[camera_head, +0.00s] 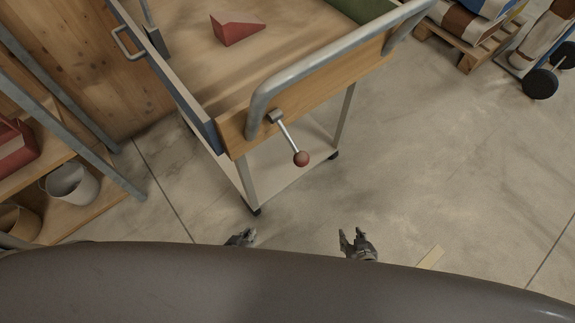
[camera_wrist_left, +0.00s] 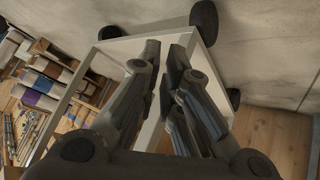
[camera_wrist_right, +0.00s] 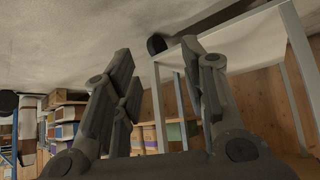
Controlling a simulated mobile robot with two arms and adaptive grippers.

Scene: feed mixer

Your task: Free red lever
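A red wedge (camera_head: 236,29) lies on the cart's brown bed. My left gripper (camera_head: 243,236) is below the cart, apart from the lever. In the left wrist view its fingers (camera_wrist_left: 167,48) are parted by a narrow, empty gap. My right gripper (camera_head: 351,236) is below and right of the knob, open and empty. Its fingers also show in the right wrist view (camera_wrist_right: 156,52).
A thick grey bar (camera_head: 315,66) runs along the cart's front above the lever. A shelf with a white bucket (camera_head: 72,184) stands at left. A pallet with sacks (camera_head: 465,48) and a wheeled trolley (camera_head: 540,83) are at upper right.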

